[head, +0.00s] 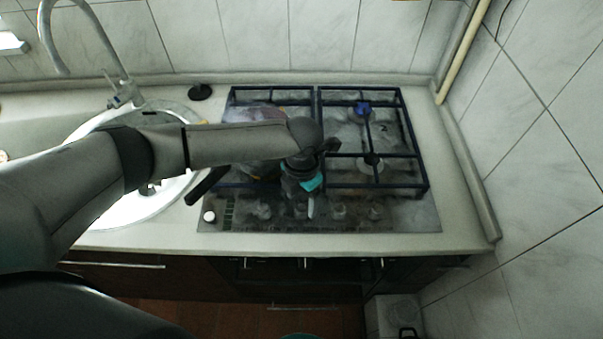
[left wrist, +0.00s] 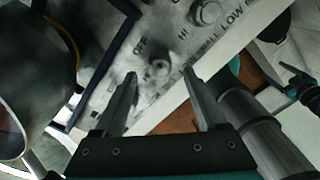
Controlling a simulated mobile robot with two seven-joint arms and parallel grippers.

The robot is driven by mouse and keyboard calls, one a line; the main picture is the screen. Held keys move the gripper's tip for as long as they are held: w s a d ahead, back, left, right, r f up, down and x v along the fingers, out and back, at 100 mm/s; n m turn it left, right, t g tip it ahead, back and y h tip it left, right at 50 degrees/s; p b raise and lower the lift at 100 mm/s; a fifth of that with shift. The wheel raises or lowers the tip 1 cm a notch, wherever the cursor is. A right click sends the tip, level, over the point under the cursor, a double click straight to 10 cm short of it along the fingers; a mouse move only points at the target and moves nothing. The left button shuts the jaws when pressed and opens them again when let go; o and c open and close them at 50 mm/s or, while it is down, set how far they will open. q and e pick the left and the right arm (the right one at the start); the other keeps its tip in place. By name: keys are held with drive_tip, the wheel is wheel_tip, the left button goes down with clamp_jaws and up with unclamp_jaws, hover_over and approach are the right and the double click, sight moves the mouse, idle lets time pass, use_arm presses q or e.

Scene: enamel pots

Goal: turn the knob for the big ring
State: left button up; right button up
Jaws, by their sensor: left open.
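The hob's front panel (head: 410,215) carries a row of several round knobs. My left gripper (left wrist: 160,78) is open and empty, its fingers pointing at the panel. In the left wrist view one knob (left wrist: 158,65) shows between and just beyond the fingertips, with "OFF" and "HI" printed near it. I cannot tell if the fingers touch it. Another knob (left wrist: 208,12) lies further up the panel. In the head view my left arm reaches across the hob, and knobs show to the right of the gripper (head: 339,210). Which knob serves the big ring cannot be read.
A pot (left wrist: 40,65) stands on the left of the hob, partly hidden by my arm in the head view. Dark pan-support bars (head: 405,130) rise behind the panel. A round sink (head: 105,210) is on the left; a tiled wall (head: 540,150) closes the right.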

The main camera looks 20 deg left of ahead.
use_arm(q)
wheel_tip(320, 180, up, 12)
drive_tip(key=shift+p, duration=0.3)
idle(0.4)
